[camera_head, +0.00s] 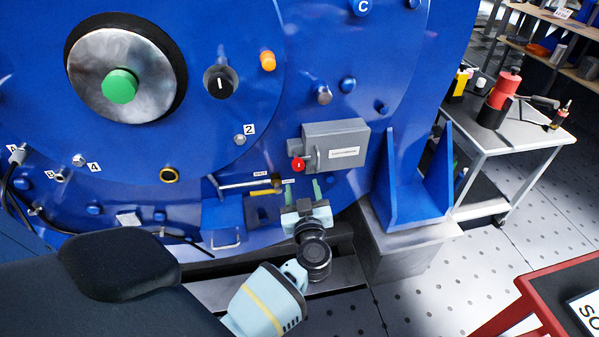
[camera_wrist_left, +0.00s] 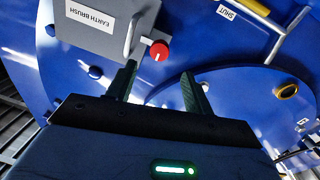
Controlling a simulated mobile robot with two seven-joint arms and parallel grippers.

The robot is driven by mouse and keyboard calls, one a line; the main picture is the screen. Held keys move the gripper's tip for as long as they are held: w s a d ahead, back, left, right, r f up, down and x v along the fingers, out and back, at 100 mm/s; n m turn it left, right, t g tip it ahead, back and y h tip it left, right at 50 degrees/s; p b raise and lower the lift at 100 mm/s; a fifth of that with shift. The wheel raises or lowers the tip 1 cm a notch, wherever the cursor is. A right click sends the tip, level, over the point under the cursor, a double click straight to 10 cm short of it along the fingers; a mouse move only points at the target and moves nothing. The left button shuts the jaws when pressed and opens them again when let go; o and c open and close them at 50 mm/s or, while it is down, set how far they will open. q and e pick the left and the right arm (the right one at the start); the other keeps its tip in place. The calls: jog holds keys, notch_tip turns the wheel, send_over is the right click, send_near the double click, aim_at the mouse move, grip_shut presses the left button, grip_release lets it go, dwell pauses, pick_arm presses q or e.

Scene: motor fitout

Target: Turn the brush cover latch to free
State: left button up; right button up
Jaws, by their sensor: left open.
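My left gripper (camera_head: 303,190) is open and empty, just right of the grip and below the grey box. In the left wrist view the gripper (camera_wrist_left: 157,88) points toward the motor face, with nothing between its fingers. My right gripper is out of view.
A grey box (camera_head: 345,146), labelled EARTH BRUSH in the left wrist view, sticks out above the gripper with a red knob (camera_head: 298,164). A blue box (camera_head: 222,221) with a handle is lower left. A blue bracket (camera_head: 415,190) stands right.

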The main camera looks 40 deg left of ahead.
aim_at(298, 167)
pick_arm(q)
jog(key=b+x, duration=0.2)
jog(key=x, duration=0.5)
jog(key=shift+w+a, duration=0.25)
jog(key=c, duration=1)
